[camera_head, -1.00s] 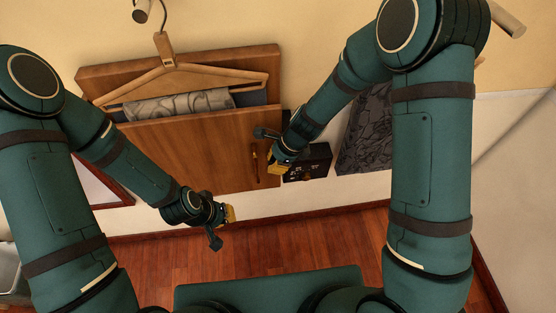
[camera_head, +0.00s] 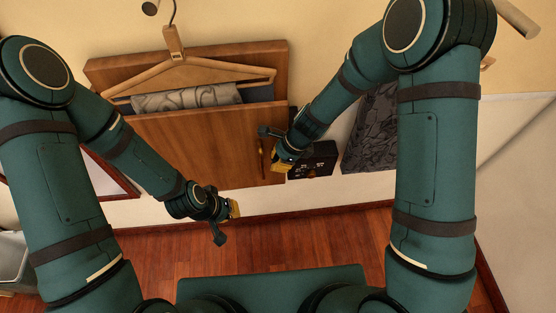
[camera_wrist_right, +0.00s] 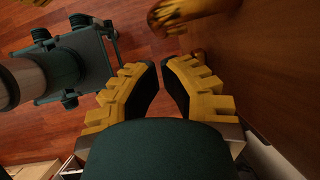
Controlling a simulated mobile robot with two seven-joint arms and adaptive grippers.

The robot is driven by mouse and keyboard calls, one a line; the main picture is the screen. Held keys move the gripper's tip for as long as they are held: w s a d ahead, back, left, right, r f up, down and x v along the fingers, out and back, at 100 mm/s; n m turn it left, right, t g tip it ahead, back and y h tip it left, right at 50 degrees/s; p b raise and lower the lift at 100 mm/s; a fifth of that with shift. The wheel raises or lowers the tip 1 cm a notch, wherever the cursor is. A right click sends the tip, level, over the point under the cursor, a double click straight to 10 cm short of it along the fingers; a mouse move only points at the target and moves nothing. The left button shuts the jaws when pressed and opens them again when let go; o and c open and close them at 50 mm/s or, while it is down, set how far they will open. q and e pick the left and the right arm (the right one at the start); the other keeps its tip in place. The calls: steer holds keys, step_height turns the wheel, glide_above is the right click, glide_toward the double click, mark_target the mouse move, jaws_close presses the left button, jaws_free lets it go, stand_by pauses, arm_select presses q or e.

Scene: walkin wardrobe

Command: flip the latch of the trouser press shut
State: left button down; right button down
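The wooden trouser press (camera_head: 200,150) stands against the wall at the left of the head view, with a patterned grey cloth (camera_head: 187,97) in its top. The latch (camera_head: 261,158) is a small brown upright piece near the right edge of its front panel. My right gripper (camera_head: 281,166) is just right of the latch. In the right wrist view its fingertips (camera_wrist_right: 160,67) have a narrow empty gap. A yellow-brown piece (camera_wrist_right: 192,10), apparently the latch, lies beyond them, apart. My left gripper (camera_head: 234,209) is below the panel, away from the latch; its finger gap is unclear.
A wooden hanger (camera_head: 175,62) hangs in front of the press top. A black box (camera_head: 317,160) is right behind my right gripper, with a dark patterned panel (camera_head: 372,130) further right. The wooden floor (camera_head: 300,240) below is clear.

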step_height(320, 180, up, 13)
steer(key=s+a+p, duration=0.1)
steer(key=p, duration=0.2)
steer(key=shift+s+a, duration=0.15)
steer(key=shift+a, duration=0.2)
stand_by(0.4)
